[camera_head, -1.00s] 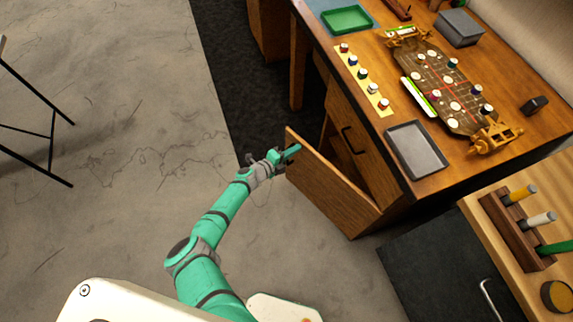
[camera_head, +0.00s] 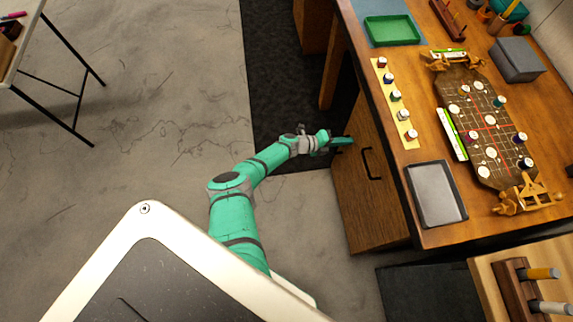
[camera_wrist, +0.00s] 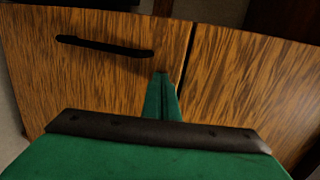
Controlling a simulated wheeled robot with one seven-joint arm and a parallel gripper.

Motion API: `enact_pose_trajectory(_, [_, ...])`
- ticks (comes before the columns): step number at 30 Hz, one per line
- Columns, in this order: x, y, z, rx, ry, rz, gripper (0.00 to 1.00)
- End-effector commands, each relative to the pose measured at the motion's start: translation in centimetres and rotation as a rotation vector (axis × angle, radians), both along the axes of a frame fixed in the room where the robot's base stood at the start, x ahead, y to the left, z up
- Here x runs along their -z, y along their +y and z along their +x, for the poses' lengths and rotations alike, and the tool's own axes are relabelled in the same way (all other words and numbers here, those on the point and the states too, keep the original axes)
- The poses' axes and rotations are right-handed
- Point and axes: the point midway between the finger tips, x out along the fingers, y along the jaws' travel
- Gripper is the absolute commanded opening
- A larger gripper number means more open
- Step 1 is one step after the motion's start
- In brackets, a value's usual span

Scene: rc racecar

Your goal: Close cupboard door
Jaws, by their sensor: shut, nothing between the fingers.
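In the wrist view, the green fingertips (camera_wrist: 162,78) are over or against the wood near a narrow dark seam between two panels. The left panel carries the dark handle (camera_wrist: 104,47); the right panel (camera_wrist: 245,85) is plain. Contact is unclear.
The desk top holds a grey tray (camera_head: 436,194), a green tray (camera_head: 392,31), a strip of small bottles and a game board (camera_head: 485,130). A dark cabinet (camera_head: 425,293) stands at the near right. The concrete floor (camera_head: 160,130) on the left is open.

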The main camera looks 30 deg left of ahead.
Motion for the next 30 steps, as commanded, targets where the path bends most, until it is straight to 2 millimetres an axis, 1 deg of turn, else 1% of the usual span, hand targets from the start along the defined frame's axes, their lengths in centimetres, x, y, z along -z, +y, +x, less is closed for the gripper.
enact_pose_trajectory(1, [-0.4, -1.1, 0.7, -0.002, -0.004, -0.007, 0.0])
enact_pose_trajectory(10, [-0.6, -1.1, 0.8, -0.005, -0.005, -0.012, 0.0])
enact_pose_trajectory(14, [-0.6, -0.6, 0.5, -0.006, -0.006, -0.012, 0.0])
enact_pose_trajectory(17, [-0.6, 0.3, 0.0, -0.005, -0.006, -0.011, 0.0])
enact_pose_trajectory(22, [-0.5, 3.0, -1.7, -0.004, -0.005, -0.006, 0.0])
enact_pose_trajectory(30, [-1.8, 7.4, -5.0, -0.015, -0.006, -0.004, 0.0])
